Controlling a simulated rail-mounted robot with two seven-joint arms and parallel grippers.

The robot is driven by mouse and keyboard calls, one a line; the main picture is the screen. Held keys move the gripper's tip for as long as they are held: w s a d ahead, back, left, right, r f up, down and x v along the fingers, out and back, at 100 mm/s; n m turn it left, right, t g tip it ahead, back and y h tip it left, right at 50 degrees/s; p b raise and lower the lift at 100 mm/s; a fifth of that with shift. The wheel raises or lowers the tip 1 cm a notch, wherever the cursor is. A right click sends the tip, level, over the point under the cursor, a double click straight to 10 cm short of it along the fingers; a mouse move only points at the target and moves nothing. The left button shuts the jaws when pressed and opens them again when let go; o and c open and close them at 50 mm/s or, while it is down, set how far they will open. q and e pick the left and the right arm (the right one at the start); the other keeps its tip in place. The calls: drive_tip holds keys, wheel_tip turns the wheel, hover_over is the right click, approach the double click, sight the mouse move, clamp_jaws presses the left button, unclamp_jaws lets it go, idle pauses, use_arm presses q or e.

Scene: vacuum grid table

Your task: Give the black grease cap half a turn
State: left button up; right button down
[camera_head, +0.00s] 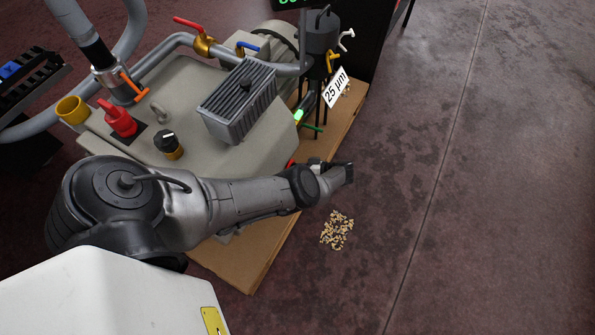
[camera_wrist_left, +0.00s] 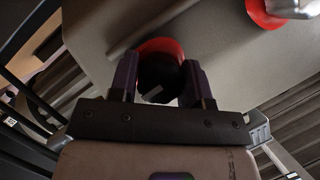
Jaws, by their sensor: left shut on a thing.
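In the left wrist view a black cap (camera_wrist_left: 158,72) with a pale mark sits in a red-orange collar (camera_wrist_left: 162,47). The fingers of my left gripper (camera_wrist_left: 157,82) lie on either side of the cap and are shut on it. In the head view my left arm reaches across the near side of the grey machine; its wrist hides most of the fingers and the held cap. Part of a red ring (camera_head: 291,164) shows beside the wrist. Another black-topped cap with a brass base (camera_head: 168,146) stands on the machine's top. My right gripper is not in view.
The grey machine (camera_head: 203,160) carries a red knob (camera_head: 120,119), a ribbed grey box (camera_head: 238,103), a yellow cup (camera_head: 72,109) and valves with pipes. It stands on a brown board (camera_head: 255,262). Pale chips (camera_head: 337,230) lie on the floor, which is otherwise clear at right.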

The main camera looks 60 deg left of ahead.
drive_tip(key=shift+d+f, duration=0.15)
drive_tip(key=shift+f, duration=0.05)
use_arm(q)
drive_tip(key=shift+r, duration=0.1)
idle(0.4)
drive_tip(key=o, duration=0.9)
